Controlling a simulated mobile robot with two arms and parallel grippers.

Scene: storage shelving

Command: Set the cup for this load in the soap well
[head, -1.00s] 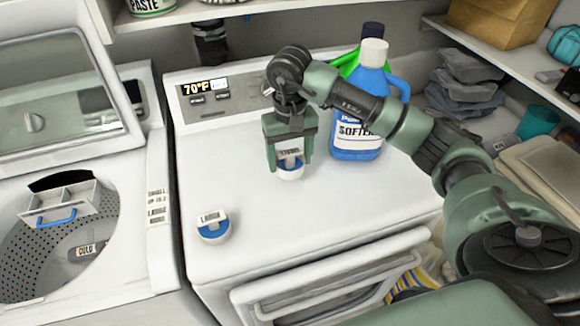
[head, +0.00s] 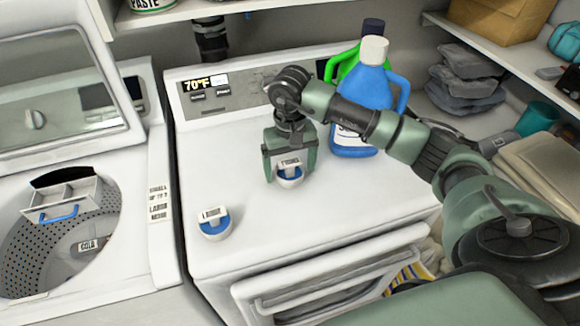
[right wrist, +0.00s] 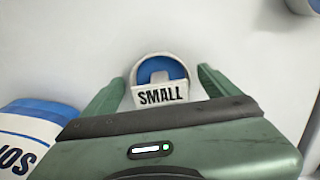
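The cup labelled SMALL (head: 289,181) is white with blue inside and appears to stand on the dryer top. My right gripper (head: 289,172) is lowered over it, one finger on each side. In the right wrist view the SMALL cup (right wrist: 159,78) sits between the fingers, with a narrow gap showing on both sides. The cup labelled LARGE (head: 214,224) stands apart, nearer the dryer's front left. The soap drawer (head: 63,199), with compartments and a blue handle, shows over the washer drum at left. My left gripper is not in view.
A blue softener bottle (head: 360,105) stands right behind my right gripper, with a green bottle behind it. The dryer top (head: 235,150) is otherwise clear. The washer (head: 148,272) is open and bears a small/large label. A shelf (head: 190,14) overhangs the back.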

